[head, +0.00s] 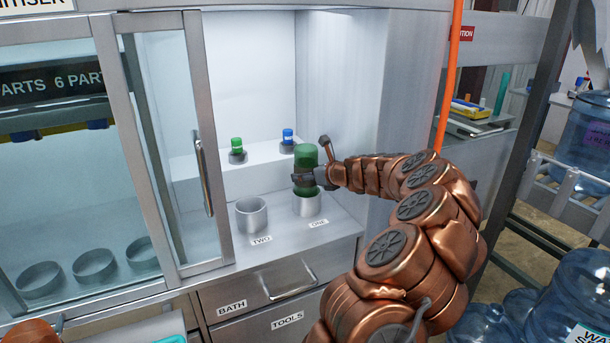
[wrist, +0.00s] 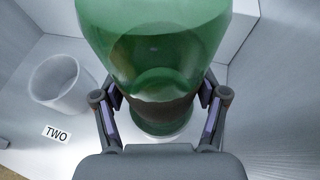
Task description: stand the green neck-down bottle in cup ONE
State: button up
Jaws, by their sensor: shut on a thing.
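The green bottle (head: 306,156) is upright in the head view, and my gripper (head: 304,180) is shut around it. Its lower end is at the mouth of cup ONE (head: 307,206), the grey cup behind the ONE label (head: 318,223). Whether it rests on the cup's bottom cannot be told. In the wrist view the green bottle (wrist: 150,45) fills the middle, between the two fingers of my gripper (wrist: 160,112). Cup ONE is mostly hidden there beneath the bottle.
Cup TWO (head: 251,214) stands empty to the left, and also shows in the wrist view (wrist: 60,82). Small green-capped (head: 237,148) and blue-capped (head: 287,138) items stand on the ledge behind. The cabinet's sliding glass door (head: 165,150) is at left, its side wall at right.

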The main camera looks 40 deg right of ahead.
jog(key=o, duration=1.1)
jog(key=shift+o, duration=0.2)
jog(key=shift+r, duration=0.1)
jog(key=b+v, duration=0.1)
jog(key=v, duration=1.1)
jog(key=shift+a, duration=0.15)
